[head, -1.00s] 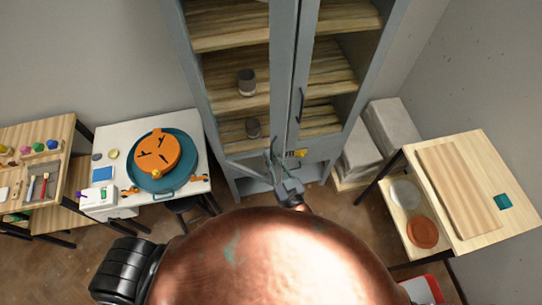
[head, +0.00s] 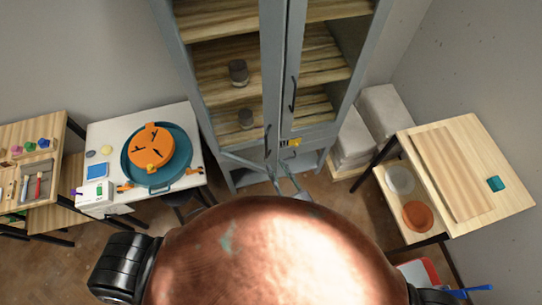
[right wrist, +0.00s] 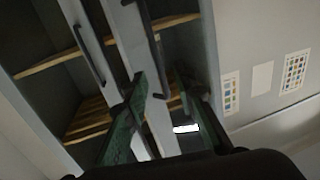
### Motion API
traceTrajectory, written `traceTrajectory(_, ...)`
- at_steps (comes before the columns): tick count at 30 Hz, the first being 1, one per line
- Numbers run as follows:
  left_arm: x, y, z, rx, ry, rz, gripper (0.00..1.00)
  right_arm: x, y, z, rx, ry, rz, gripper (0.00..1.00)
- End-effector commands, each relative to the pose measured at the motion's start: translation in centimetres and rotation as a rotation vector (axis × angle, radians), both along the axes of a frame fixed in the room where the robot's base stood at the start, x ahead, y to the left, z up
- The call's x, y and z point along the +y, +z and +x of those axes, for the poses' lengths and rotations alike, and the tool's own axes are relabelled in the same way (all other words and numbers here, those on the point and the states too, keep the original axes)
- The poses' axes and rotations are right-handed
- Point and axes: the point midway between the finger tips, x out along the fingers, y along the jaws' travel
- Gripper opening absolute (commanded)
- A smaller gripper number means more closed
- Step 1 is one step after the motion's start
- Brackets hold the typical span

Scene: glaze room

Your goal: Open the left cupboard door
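The grey cupboard (head: 181,62) stands ahead with two framed doors. The left door (head: 272,55) seems slightly ajar, its bottom edge standing out from the body. Its dark handle (head: 268,140) sits lower in the picture than the right door's handle (head: 293,93). The right door (head: 297,50) looks closed. My right gripper (head: 282,174) is just below the left door's handle, partly hidden by my copper-coloured body. In the right wrist view its green-padded fingers (right wrist: 163,88) are spread apart, with the end of the larger dark handle close to the fingertips. Contact cannot be told. My left gripper is out of view.
Dark cups (head: 238,72) stand on the cupboard shelves. A white table (head: 103,140) with a teal tray is at the left. A wooden table (head: 480,150) and pale blocks (head: 388,115) are at the right. Some floor in front of the cupboard is clear.

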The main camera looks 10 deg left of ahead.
Motion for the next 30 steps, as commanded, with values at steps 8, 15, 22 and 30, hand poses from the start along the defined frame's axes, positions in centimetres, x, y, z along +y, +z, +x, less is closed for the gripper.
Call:
traceTrajectory(8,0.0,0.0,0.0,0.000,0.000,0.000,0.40,-1.3,0.0,-1.8,0.000,0.000,-0.001,0.25)
traceTrajectory(15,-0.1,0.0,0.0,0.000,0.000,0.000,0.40,-1.4,0.0,-1.8,-0.001,0.000,-0.001,0.25)
traceTrajectory(22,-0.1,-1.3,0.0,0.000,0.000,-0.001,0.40,-2.9,-1.9,-0.2,0.079,0.011,0.089,0.09)
traceTrajectory(30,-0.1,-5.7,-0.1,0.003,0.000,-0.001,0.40,-7.8,-6.5,6.3,0.461,0.082,0.493,0.00)
